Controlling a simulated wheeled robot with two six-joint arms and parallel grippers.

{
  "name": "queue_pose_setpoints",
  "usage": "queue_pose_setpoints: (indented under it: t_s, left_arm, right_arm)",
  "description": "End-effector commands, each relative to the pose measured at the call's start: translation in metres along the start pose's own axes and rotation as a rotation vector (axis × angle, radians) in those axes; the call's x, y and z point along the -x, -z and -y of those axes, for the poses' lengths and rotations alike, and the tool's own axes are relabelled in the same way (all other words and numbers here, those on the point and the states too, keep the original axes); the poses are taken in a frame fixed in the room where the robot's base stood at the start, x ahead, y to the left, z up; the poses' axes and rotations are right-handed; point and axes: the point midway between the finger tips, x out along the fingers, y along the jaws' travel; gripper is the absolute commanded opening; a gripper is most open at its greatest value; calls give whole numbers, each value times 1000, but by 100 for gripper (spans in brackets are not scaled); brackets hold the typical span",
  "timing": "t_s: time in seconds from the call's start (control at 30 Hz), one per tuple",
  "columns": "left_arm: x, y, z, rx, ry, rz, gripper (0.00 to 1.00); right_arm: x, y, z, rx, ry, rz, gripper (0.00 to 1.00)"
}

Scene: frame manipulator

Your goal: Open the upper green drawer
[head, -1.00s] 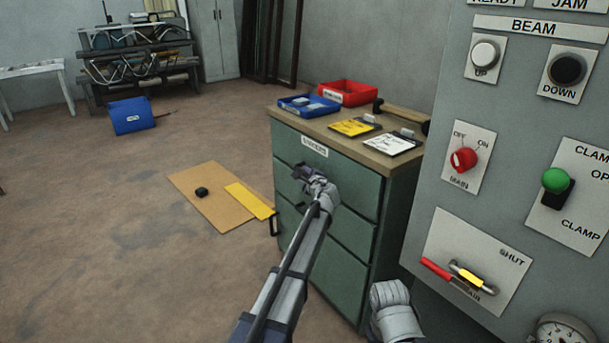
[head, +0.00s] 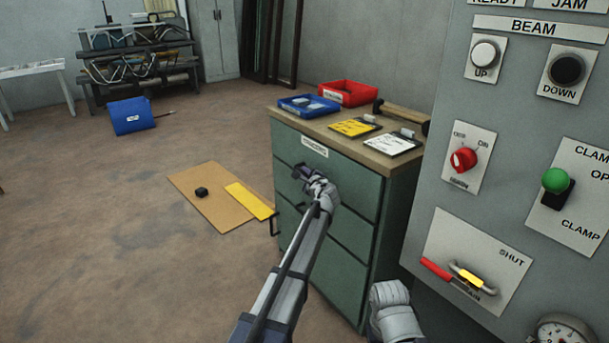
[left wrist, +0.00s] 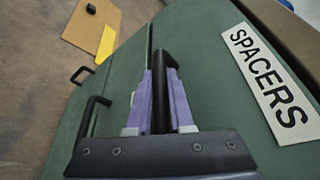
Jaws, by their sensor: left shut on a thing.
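The green drawer cabinet (head: 335,265) stands in the middle of the head view, with its drawers stacked in front. The upper green drawer (head: 350,178) bears a white label reading SPACERS (left wrist: 268,85), and its front looks flush with the cabinet. My left gripper (head: 308,174) is at that drawer's front, just below the label. In the left wrist view its purple fingers (left wrist: 160,100) stand on both sides of the black bar handle (left wrist: 163,85) and are shut on it. The lower handles (left wrist: 95,112) show at left there.
Blue bin (head: 308,106), red bin (head: 347,92) and clipboards (head: 390,143) lie on the cabinet top. A grey control panel (head: 510,230) stands close at right. A brown board (head: 205,190) with a yellow strip lies on the floor at left.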

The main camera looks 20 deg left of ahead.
Motion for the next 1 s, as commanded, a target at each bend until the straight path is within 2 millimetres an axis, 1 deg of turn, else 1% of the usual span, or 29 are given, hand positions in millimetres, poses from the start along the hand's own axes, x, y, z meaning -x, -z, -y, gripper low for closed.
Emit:
queue_pose_setpoints:
  t_s: [0.43,0.57,0.67,0.77,1.0]
  left_arm:
    - [1,0,0,0,-1,0,0]
    - [3,-4,-3,1,-1,0,0]
    - [7,-13,-10,1,-2,2,0]
    - [14,-26,-20,1,-2,2,0]
    - [35,-75,-56,2,-4,4,0]
  right_arm:
    - [0,0,0,0,0,0,0]
    - [0,0,0,0,0,0,0]
    - [0,0,0,0,0,0,0]
    - [0,0,0,0,0,0,0]
    - [0,0,0,0,0,0,0]
